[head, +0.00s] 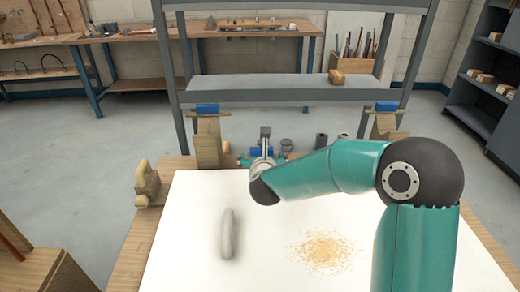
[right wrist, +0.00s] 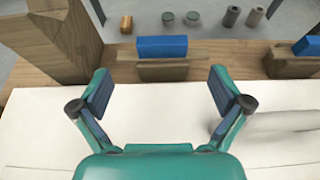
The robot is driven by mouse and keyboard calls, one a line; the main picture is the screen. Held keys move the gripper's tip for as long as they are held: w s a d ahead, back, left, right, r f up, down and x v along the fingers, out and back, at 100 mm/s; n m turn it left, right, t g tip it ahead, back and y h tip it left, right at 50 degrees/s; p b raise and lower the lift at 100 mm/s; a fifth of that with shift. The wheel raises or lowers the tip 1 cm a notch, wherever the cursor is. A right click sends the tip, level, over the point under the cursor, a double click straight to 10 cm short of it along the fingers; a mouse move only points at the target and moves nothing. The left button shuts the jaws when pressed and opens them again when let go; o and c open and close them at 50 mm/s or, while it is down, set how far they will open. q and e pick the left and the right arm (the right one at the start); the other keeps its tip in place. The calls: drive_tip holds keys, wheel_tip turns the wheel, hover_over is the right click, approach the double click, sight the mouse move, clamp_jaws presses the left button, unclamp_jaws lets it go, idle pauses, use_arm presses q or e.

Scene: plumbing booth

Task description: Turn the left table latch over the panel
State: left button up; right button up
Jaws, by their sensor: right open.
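The white panel (head: 190,225) lies flat on the wooden table. It also fills the lower part of the right wrist view (right wrist: 40,120). What looks like the left latch, a blue block on a wooden bar (right wrist: 162,47), sits at the panel's far edge. My right gripper is open and empty in the right wrist view (right wrist: 160,92). Its two fingers stand apart, left and right of the latch, on the near side and not around it. My left gripper is not in view.
A thick wooden post (right wrist: 62,42) rises left of the latch. Another blue block on wood (right wrist: 306,46) stands to the right. A grey rod (head: 227,235) and sawdust (head: 326,252) lie on the panel. Small jars and cylinders (head: 321,141) stand behind the table edge.

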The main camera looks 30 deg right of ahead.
sight(260, 151)
drive_tip(key=p+x, duration=0.1)
drive_tip(key=x, duration=0.8)
drive_tip(key=shift+w+d, duration=0.1)
drive_tip(key=shift+d, duration=0.1)
drive_tip(key=shift+c, duration=0.3)
drive_tip(key=c, duration=1.6)
drive_tip(key=shift+a+f, duration=0.15)
drive_tip(key=shift+a, duration=0.05)
